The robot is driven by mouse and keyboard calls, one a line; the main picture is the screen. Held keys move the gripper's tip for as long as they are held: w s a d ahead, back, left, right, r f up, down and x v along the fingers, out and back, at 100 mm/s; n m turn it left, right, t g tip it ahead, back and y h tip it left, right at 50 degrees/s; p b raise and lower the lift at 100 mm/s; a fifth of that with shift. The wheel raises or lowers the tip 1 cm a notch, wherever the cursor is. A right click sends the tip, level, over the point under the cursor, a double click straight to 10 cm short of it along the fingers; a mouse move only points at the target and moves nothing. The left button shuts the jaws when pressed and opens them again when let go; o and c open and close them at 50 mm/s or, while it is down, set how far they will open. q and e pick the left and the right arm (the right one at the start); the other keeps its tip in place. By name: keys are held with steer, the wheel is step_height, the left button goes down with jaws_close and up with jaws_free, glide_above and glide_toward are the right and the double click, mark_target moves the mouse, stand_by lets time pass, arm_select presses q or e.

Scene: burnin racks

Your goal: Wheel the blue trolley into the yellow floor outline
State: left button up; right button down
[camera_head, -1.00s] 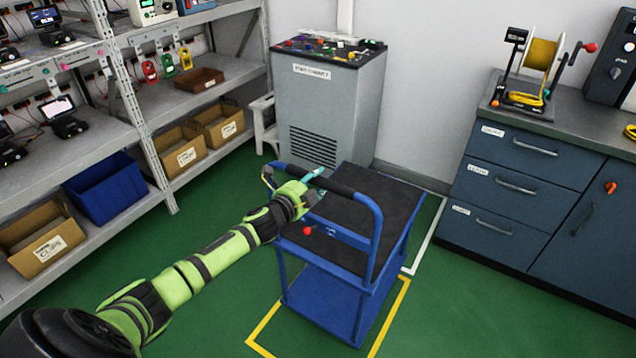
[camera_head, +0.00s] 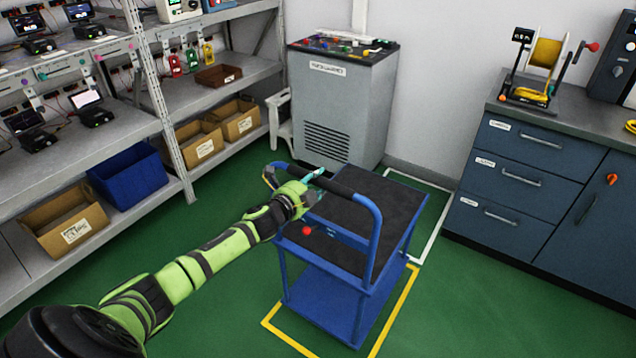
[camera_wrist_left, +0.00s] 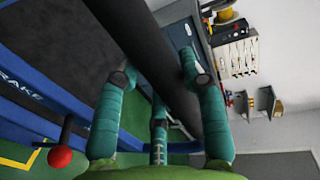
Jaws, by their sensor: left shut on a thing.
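The blue trolley (camera_head: 375,250) has dark mats on its top deck and a looped push handle (camera_head: 345,187) with a black grip. My left gripper (camera_head: 308,183) is shut on the handle's left part. In the left wrist view its teal fingers (camera_wrist_left: 158,85) sit either side of the dark handle bar (camera_wrist_left: 150,50). The yellow floor outline (camera_head: 397,312) shows at the trolley's near left and right side. The trolley stands partly over it and hides much of it; its near corner is out of frame. My right gripper is not in view.
A white floor outline (camera_head: 433,228) lies behind and right of the trolley. A grey cabinet (camera_head: 345,115) stands behind, with a small stool (camera_head: 279,122) beside it. Shelving with bins (camera_head: 127,170) lines the left; blue drawers (camera_head: 520,180) stand right. Green floor is clear at front right.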

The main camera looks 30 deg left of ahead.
arm_select(q)
steer(key=o, duration=1.2)
steer(key=shift+s+r, duration=0.15)
steer(key=shift+o, duration=0.2)
steer(key=shift+w+f, duration=0.25)
steer(key=shift+w, duration=0.1)
steer(key=s+r, duration=0.2)
steer(key=s, duration=1)
steer(key=s+f+n+g+y, duration=0.1)
steer(key=s+f+n+g, duration=0.3)
steer(key=f, duration=0.7)
steer(key=s+a+f+n+g+y, duration=0.1)
steer(key=s+f+n, duration=0.2)
steer(key=s+f, duration=0.6)
steer(key=s+f+n+g+y, duration=0.1)
steer(key=s+f+n+g, duration=0.2)
steer(key=f, duration=1)
steer(key=s+d+f+n+g, duration=0.2)
steer(key=s+d+f, duration=0.3)
steer(key=s, duration=0.4)
steer(key=s+d+f+n+g+h, duration=0.1)
steer(key=s+d+f+n+g, duration=0.1)
steer(key=s+d+f, duration=0.4)
steer(key=s+d+f+n+g+h, duration=0.1)
steer(key=s+d+f, duration=0.4)
steer(key=s, duration=0.8)
steer(key=shift+s+d+f+n+g, duration=0.25)
steer(key=shift+s+n+g, duration=0.2)
steer(key=shift+g, duration=0.65)
